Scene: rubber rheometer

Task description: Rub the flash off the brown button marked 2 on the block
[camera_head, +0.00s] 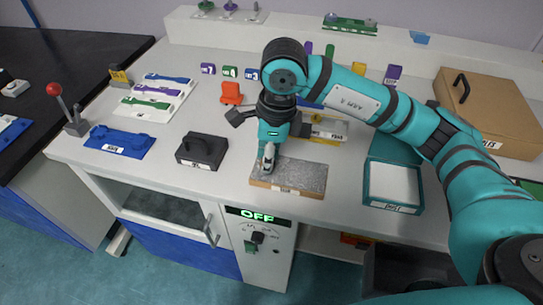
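The grey gritty block (305,176) with a tan edge and a front label lies near the bench's front edge. My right gripper (267,166) points down at the block's left end, its tips at or just above the surface. The fingers appear close together, but I cannot tell whether they are shut or hold something. I cannot make out the brown button marked 2; the fingers could hide it. My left gripper is not in view.
A black labelled box (202,150) stands left of the block, and an open teal case (393,185) stands right. A red-knobbed lever (70,112), blue plate (120,140) and cardboard box (495,110) are farther out. The panel below reads OFF (258,217).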

